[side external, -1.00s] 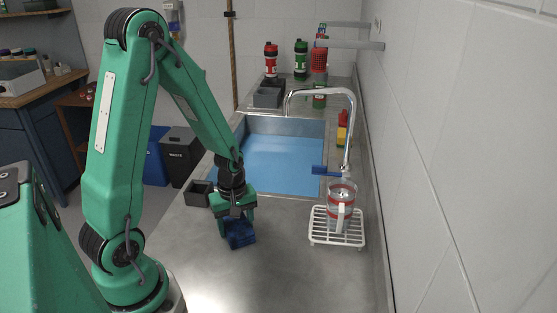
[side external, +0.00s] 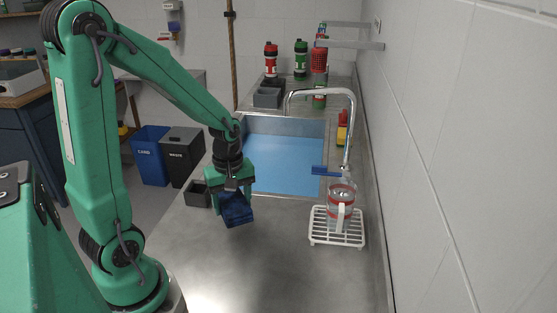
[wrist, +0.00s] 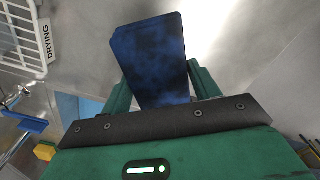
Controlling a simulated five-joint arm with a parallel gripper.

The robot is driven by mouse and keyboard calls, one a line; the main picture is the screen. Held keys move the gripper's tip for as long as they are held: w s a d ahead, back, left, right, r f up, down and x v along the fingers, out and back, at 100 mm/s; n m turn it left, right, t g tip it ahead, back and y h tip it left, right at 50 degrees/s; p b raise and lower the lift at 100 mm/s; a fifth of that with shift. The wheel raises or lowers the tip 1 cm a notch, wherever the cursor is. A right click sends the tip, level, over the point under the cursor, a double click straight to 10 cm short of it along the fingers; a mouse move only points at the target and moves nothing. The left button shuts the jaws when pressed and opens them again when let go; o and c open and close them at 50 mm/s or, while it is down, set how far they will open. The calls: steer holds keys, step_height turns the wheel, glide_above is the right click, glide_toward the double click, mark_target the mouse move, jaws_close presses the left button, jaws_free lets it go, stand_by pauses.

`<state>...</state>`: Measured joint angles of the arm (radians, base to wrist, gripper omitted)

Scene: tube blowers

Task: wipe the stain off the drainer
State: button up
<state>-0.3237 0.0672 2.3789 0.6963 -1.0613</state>
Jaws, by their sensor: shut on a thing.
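My gripper (side external: 233,200) is shut on a dark blue sponge-like block (side external: 236,213), held tilted above the steel drainer (side external: 230,262), left of the white rack. In the wrist view the mottled blue block (wrist: 152,58) sticks out between the green fingers. The drainer is the grey metal surface in front of the sink. A bright glare lies on its front part. I cannot make out a stain on it; the block and gripper hide part of the surface.
A white wire rack (side external: 337,242) holds a clear jug with red bands (side external: 341,208) on the right. A small dark grey box (side external: 197,193) stands just left of my gripper. Behind are the blue sink (side external: 285,160) and the tall faucet (side external: 350,125). The front drainer is clear.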

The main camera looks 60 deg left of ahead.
stand_by(0.5)
steer(key=shift+s+a, duration=0.7)
steer(key=shift+a, duration=0.05)
steer(key=shift+f, duration=0.1)
steer(key=shift+f, duration=0.1)
